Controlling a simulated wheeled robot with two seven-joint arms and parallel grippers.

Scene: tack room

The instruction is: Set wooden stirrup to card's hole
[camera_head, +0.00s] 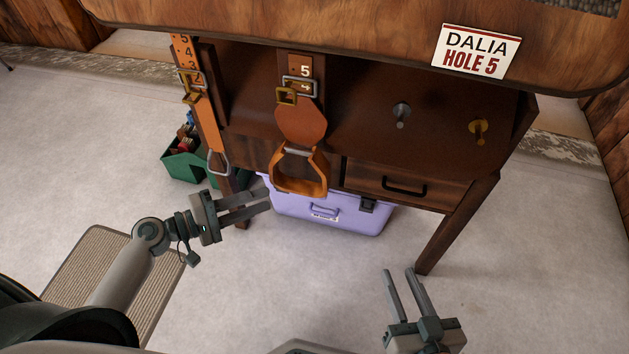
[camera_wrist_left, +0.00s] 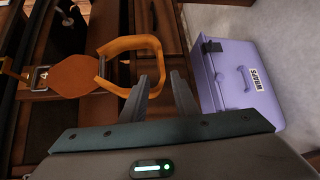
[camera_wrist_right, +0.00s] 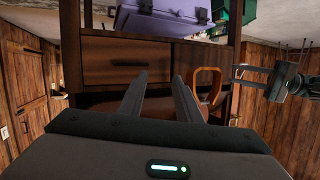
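The wooden stirrup (camera_head: 323,176) hangs from a leather strap (camera_head: 301,122) on the front of the dark wooden stand. Numbers 5 and 4 show on the strap, and a silver buckle (camera_head: 300,84) sits by the 4. The card (camera_head: 476,51) reads "DALIA HOLE 5". My left gripper (camera_head: 268,199) is open and empty, just left of the stirrup in the head view. In the left wrist view its fingers point toward the stirrup (camera_wrist_left: 104,72), with no clear contact. My right gripper (camera_head: 399,271) is open and empty, low in front of the stand.
A second numbered strap (camera_head: 203,120) with a metal stirrup (camera_head: 218,163) hangs at the left. A purple box (camera_head: 340,217) stands below; a green crate (camera_head: 184,166) is behind left.

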